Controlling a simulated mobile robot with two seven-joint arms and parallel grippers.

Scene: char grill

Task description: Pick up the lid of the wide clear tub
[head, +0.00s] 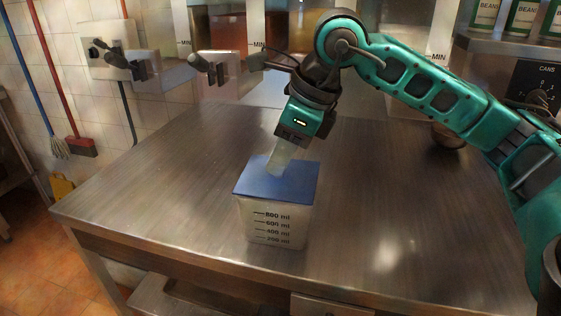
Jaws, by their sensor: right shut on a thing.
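The clear tub (272,226) stands on the steel table, with dark millilitre marks on its front wall. Its flat blue lid (293,184) lies over the tub's top. I cannot tell whether there is a small gap between the lid and the rim. My right gripper (275,168) points down from above, with its pale fingers at the middle of the lid. The fingers are shut on the lid, and they hide the spot where they grip it. My left gripper is not in view.
The steel table (150,195) is clear on both sides of the tub. A round brownish bowl (449,134) sits at the back right, partly behind my right arm. Cans (522,18) stand on a shelf at the top right. Levers (208,66) stick out from the back wall.

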